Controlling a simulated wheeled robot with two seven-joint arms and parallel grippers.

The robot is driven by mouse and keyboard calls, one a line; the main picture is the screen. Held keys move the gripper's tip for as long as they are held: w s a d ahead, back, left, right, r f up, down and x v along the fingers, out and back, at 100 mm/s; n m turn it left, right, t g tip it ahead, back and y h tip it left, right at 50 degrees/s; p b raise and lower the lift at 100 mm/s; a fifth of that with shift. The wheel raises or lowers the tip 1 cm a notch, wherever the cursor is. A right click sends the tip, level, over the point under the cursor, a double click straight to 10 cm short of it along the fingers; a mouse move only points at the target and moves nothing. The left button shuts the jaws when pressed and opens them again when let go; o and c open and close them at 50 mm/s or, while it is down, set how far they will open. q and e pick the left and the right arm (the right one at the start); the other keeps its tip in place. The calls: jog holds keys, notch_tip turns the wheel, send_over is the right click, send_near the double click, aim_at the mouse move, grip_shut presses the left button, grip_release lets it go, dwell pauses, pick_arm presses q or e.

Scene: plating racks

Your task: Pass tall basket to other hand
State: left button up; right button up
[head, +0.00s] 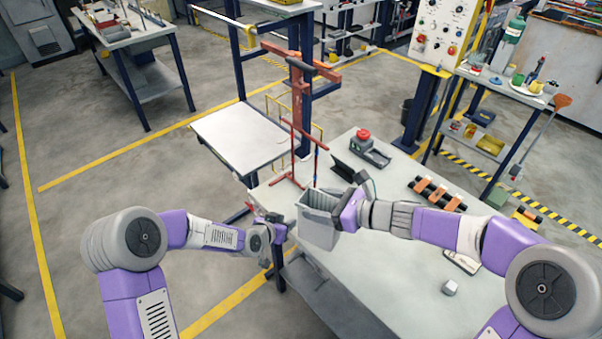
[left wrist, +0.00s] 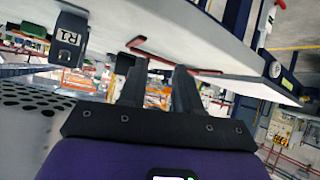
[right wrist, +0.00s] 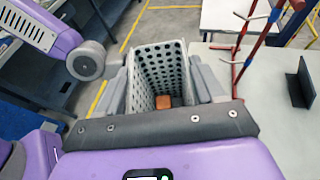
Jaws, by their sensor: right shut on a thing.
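The work table (head: 385,275) carries a red-topped device (head: 364,140), a dark upright plate (head: 349,165), orange-and-black parts (head: 437,193) and a small pale block (head: 450,287). A red rack (head: 299,95) stands behind the basket. A white side table (head: 235,135) is beyond it.

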pick_arm(q)
jog(key=w+d+r+m+t+h, duration=0.1)
jog(key=w+d+r, duration=0.15)
jog(key=r, duration=0.35)
jog(key=w+d+r+m+t, duration=0.1)
jog(key=w+r+m, duration=0.15)
jog(key=r, duration=0.45)
jog(key=w+d+r+m+t+h, duration=0.1)
jog(key=w+r+t, duration=0.15)
jog(key=r, duration=0.35)
notch_tip(320, 180, up, 8)
jog(key=n+g+y, duration=0.3)
jog(key=g+y, duration=0.4)
jog(key=g, duration=0.5)
send_over(305, 202)
jog(key=s+a, duration=0.1)
jog(key=s, duration=0.1)
jog(key=f, duration=0.4)
jog(key=w+f, duration=0.1)
jog(key=f, duration=0.3)
jog(key=d+f, duration=0.1)
jog(key=f, duration=0.3)
jog(key=shift+w, duration=0.3)
